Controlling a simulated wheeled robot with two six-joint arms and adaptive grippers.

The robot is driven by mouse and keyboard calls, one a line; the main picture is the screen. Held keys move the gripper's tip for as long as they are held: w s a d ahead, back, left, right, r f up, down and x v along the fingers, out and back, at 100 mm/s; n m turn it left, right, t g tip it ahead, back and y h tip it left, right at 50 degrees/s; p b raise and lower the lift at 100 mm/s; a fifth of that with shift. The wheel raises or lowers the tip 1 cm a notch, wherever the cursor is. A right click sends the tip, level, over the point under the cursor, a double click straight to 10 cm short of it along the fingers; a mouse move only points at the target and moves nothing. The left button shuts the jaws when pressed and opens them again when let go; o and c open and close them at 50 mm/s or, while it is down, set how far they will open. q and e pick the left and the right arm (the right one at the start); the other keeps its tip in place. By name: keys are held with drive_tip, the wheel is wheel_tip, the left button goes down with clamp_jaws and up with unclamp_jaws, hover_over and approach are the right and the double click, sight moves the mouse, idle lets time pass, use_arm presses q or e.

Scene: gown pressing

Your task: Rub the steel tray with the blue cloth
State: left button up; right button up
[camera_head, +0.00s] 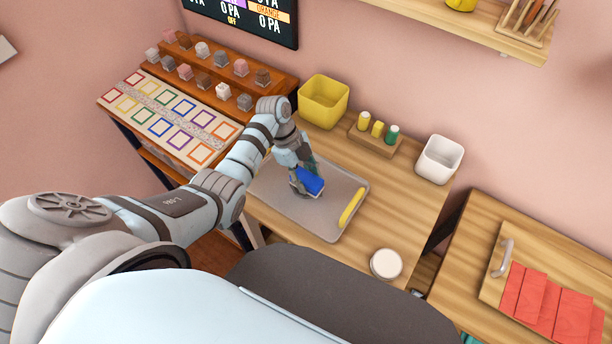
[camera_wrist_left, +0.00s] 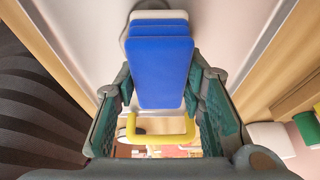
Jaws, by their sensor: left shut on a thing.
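The steel tray (camera_head: 318,218) lies flat on the wooden table, grey with a yellow handle (camera_head: 351,207) at its right end. The blue cloth (camera_head: 311,182) is a folded block over the middle of the tray. My left gripper (camera_head: 303,178) is shut on it. In the left wrist view the blue cloth (camera_wrist_left: 162,72) sits between both green fingers, with the pale tray (camera_wrist_left: 222,25) behind it. I cannot tell whether the cloth touches the tray. The tray's left end is partly hidden by my left arm. My right gripper is not in view.
A yellow bin (camera_head: 323,101), a wooden holder with small bottles (camera_head: 375,140) and a white bin (camera_head: 438,159) stand behind the tray. A round white object (camera_head: 386,264) is at the front. A rack of small cubes (camera_head: 215,65) stands left.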

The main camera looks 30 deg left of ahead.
use_arm(q)
drive_tip(key=shift+f, duration=0.4)
drive_tip(key=shift+w+a+b, duration=0.15)
drive_tip(key=shift+a+b, duration=0.5)
drive_tip(key=shift+a, duration=0.5)
drive_tip(key=shift+d, duration=0.1)
